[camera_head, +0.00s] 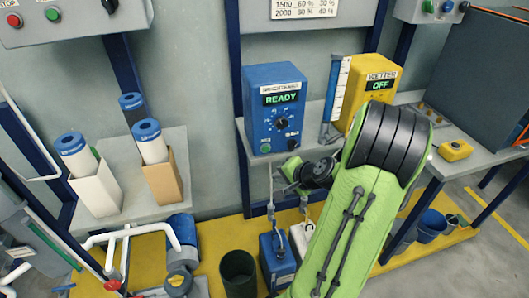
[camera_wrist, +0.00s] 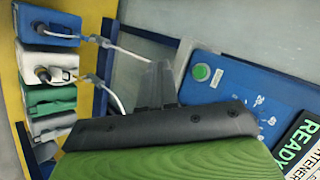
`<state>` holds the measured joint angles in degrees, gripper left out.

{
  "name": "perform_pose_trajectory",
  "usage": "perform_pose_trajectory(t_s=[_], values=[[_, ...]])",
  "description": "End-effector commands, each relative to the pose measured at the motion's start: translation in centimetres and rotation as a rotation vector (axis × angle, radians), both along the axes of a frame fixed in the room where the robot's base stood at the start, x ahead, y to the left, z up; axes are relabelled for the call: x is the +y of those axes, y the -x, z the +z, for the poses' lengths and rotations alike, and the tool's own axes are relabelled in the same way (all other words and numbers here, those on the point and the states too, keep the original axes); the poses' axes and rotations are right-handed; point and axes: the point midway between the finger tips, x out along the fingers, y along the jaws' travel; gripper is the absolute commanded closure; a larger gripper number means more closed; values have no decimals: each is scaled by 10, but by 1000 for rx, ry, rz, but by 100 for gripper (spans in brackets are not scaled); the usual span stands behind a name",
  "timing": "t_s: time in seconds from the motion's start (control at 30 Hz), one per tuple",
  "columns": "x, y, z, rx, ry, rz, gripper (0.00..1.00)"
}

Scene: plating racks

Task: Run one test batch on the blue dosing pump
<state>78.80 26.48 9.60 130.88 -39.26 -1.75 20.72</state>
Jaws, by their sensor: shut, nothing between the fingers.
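The blue dosing pump (camera_head: 262,90) stands on a shelf in the head view, its display (camera_head: 282,98) reading READY. Below the display is a dark dial (camera_head: 282,123), with a green button (camera_head: 265,148) at the lower left. In the wrist view the pump's blue face (camera_wrist: 232,92) fills the right side, with its green button (camera_wrist: 201,71) and tilted READY display (camera_wrist: 296,140). My gripper (camera_head: 283,183) is just below the pump's front in the head view. In the wrist view my gripper (camera_wrist: 158,72) is shut and empty, its fingertips left of the green button and apart from it in the picture.
A yellow pump (camera_head: 379,72) reading OFF stands right of the blue one, a scaled tube (camera_head: 338,90) between them. Blue (camera_head: 275,268) and white (camera_head: 303,238) canisters with hoses stand below. A small yellow box (camera_head: 456,150) is at right. Cartridges (camera_head: 150,142) stand on the left shelf.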

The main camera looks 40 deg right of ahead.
Motion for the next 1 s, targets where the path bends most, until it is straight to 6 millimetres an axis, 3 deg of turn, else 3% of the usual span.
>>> perform_pose_trajectory(t_s=[0.23,0.7,1.0], values=[[-4,-8,1,2,1,5,100],[-36,-67,1,3,0,5,100],[-42,-78,0,3,1,3,100]])
